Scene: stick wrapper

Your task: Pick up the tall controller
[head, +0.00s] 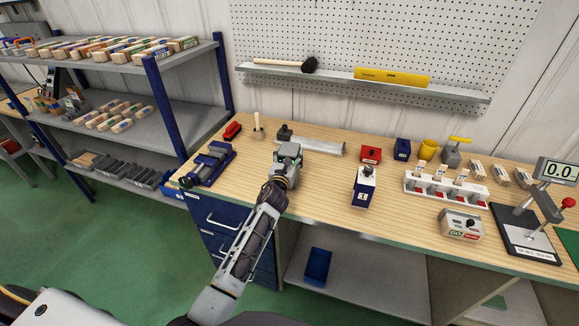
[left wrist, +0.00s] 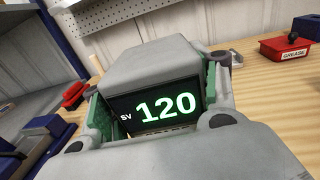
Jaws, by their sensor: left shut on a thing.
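The tall controller is a grey box with a dark screen reading "SV 120" in green; in the left wrist view the controller (left wrist: 165,62) fills the middle, between the fingers. My left gripper (left wrist: 155,108) is shut on it, with a finger on each side. In the head view my left gripper (head: 287,165) is over the left half of the workbench and hides most of the controller. Whether the controller's base touches the bench is hidden. My right gripper is not in view.
On the workbench (head: 325,185), a blue vise (head: 208,165) stands left of the gripper. A metal bar (head: 318,147) lies close behind it. A blue device (head: 362,190), a red grease box (head: 371,154) and a white rack (head: 445,188) stand to the right.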

